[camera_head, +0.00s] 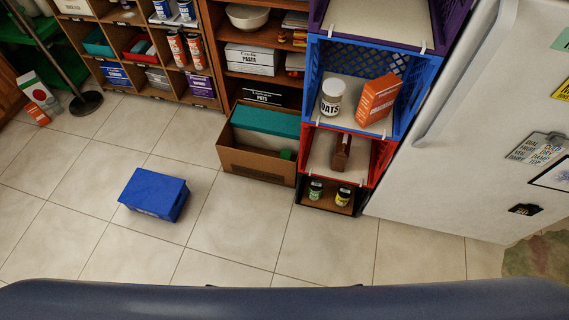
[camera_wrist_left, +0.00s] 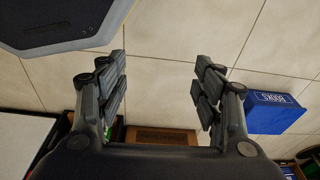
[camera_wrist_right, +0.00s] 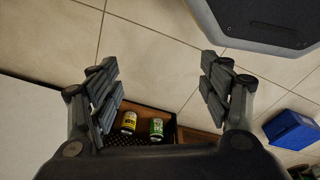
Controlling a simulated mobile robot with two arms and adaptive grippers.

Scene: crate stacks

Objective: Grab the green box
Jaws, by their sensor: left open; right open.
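A small green box (camera_head: 287,155) shows at the front right corner of an open cardboard box (camera_head: 254,160) on the floor, partly hidden by the cardboard wall. A larger teal box (camera_head: 266,119) fills much of the same cardboard box. My left gripper (camera_wrist_left: 160,75) is open and empty above the tiled floor, with the cardboard box (camera_wrist_left: 160,135) beyond its fingers in the left wrist view. My right gripper (camera_wrist_right: 160,65) is open and empty, with two jars beyond its fingers. Neither gripper can be made out clearly in the head view.
Shelves (camera_head: 210,45) line the back.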

